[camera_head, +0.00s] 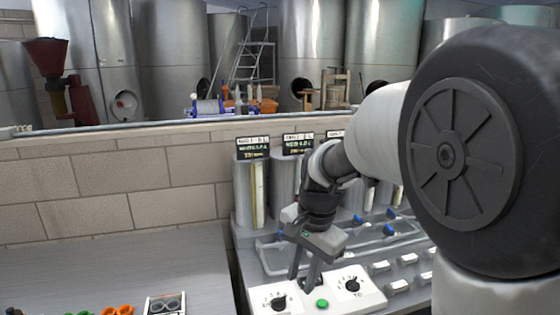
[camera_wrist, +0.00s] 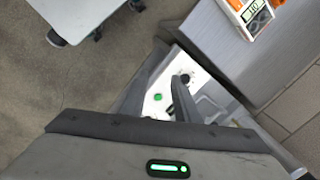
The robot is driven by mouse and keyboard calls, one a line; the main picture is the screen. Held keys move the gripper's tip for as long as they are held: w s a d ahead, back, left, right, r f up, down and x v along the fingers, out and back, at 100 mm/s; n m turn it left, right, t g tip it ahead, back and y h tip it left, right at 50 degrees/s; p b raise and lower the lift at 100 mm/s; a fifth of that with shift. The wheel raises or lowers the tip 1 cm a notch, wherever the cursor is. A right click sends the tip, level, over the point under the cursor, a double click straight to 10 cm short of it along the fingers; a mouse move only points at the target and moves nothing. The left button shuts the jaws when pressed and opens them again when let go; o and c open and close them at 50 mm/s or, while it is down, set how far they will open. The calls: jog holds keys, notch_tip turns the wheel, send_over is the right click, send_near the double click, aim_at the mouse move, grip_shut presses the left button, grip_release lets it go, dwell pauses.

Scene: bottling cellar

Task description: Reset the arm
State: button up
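My gripper (camera_head: 303,279) hangs from my arm, pointing down over the white control panel (camera_head: 262,308) in the head view. Its two dark fingers are apart with nothing between them, so it is open and empty. The green button (camera_head: 322,303) sits just right of the fingertips, and a black dial (camera_head: 278,301) is to their left. In the wrist view my gripper (camera_wrist: 161,80) also shows parted fingers, with the green button (camera_wrist: 157,97) visible in the gap. I cannot tell whether the fingertips touch the panel.
A second black dial (camera_head: 352,286) is on the panel's right. Behind it stand grey cylinders (camera_head: 248,195) with small display signs, and pipes with blue valves (camera_head: 389,229). A grey counter (camera_head: 120,266) at left is mostly clear, with small coloured items at its front edge.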

jog(key=s+d+r+n+t, duration=0.1)
jog(key=s+d+r+n, duration=0.2)
jog(key=s, duration=0.3)
jog(key=s+d+r+n+t, duration=0.2)
jog(key=s+d+r, duration=0.1)
jog(key=s, duration=0.3)
jog(key=s+d+r+n+t+h+p, duration=0.1)
jog(key=s+d+r+n, duration=0.2)
jog(key=s, duration=0.3)
jog(key=shift+s+d+r+n, duration=0.15)
jog(key=shift+d+r+n, duration=0.05)
jog(key=shift+r+n, duration=0.1)
